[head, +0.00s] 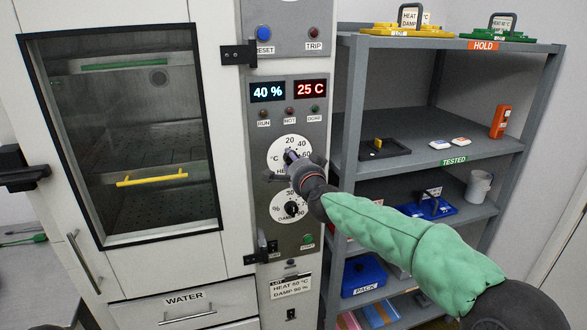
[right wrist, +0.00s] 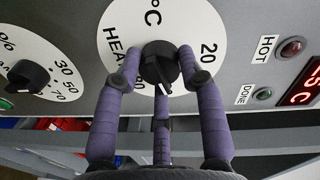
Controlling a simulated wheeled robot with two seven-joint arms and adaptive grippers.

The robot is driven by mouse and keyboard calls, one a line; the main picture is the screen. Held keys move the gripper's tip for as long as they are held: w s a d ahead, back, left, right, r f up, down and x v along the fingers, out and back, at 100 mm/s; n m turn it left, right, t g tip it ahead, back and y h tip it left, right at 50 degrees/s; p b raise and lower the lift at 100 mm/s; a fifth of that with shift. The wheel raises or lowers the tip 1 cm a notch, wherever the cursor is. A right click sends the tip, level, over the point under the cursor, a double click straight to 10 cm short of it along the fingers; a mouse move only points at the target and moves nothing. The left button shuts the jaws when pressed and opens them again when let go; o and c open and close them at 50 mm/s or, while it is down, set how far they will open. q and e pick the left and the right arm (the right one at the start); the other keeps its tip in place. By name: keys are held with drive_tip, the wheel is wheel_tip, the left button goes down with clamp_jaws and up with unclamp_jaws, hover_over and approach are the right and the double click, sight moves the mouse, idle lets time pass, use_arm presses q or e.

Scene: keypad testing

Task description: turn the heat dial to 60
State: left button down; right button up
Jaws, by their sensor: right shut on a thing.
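The heat dial (head: 278,157) is a white disc with a black knob on the grey cabinet panel; 20, 40 and 60 show on it in the head view. My right gripper (head: 297,163) is at this dial. In the right wrist view my right gripper (right wrist: 160,78) has its purple fingers closed around the black knob (right wrist: 158,64) of the heat dial (right wrist: 128,22). The knob's white mark points down in that view; the number there is hidden behind the fingers. The red display (head: 310,89) reads 25 C.
The damp dial (head: 281,206) sits just below the heat dial. A blue display (head: 267,92) reads 40 %. Small lamps are above the heat dial. A glass-windowed door (head: 130,235) is at left. A grey shelf (head: 435,163) with several items stands close at right.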

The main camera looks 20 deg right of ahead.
drive_tip(key=shift+d+r+m+b, duration=0.1)
drive_tip(key=shift+m+b, duration=0.5)
drive_tip(key=shift+m, duration=0.5)
drive_tip(key=o, duration=1.1)
drive_tip(key=shift+o, duration=0.2)
drive_tip(key=s, duration=1.2)
drive_tip(key=shift+d+r, duration=0.2)
drive_tip(key=shift+r, duration=0.1)
